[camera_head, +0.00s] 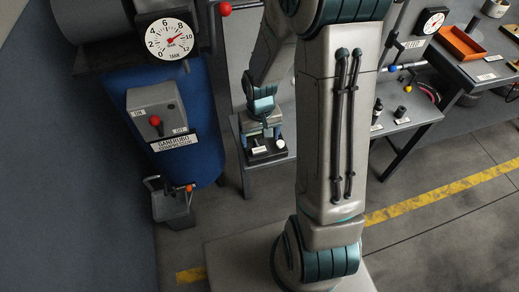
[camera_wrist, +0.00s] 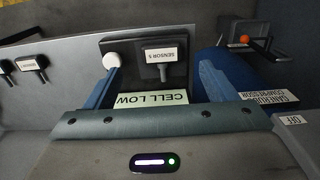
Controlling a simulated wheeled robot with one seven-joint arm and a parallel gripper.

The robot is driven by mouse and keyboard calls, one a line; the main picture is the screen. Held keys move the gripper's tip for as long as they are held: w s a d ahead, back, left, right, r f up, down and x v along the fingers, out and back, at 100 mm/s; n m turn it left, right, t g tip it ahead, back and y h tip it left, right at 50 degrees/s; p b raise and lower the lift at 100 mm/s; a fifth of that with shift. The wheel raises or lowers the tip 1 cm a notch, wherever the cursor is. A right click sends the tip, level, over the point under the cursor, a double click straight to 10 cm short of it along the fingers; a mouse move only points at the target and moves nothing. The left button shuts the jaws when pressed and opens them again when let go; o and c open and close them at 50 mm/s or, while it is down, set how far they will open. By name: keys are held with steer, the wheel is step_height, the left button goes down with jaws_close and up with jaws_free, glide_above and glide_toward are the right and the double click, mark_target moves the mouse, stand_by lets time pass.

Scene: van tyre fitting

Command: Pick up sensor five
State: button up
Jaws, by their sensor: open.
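Sensor five is a small dark piece with a white "SENSOR 5" label (camera_wrist: 162,56), on a black tray (camera_wrist: 184,80) in the wrist view. A round white knob (camera_wrist: 112,60) is at the tray's left corner. My gripper (camera_wrist: 160,66) is open, with one blue finger on each side of the sensor in the picture; contact cannot be seen. In the head view my gripper (camera_head: 262,128) is over the black tray (camera_head: 285,153) on a small grey bench. The sensor itself is mostly hidden there by my gripper.
A "CELL LOW" card (camera_wrist: 153,98) lies by the tray. A blue compressor (camera_head: 200,110) with a switch box (camera_head: 158,112) stands close to the left of the bench.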

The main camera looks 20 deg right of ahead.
mark_target(260, 151)
steer(key=shift+s+a+f, duration=0.1)
steer(key=shift+s+f, duration=0.05)
steer(key=shift+f, duration=2.9)
steer(key=c, duration=1.1)
steer(key=shift+r, duration=0.15)
steer(key=shift+c, duration=0.2)
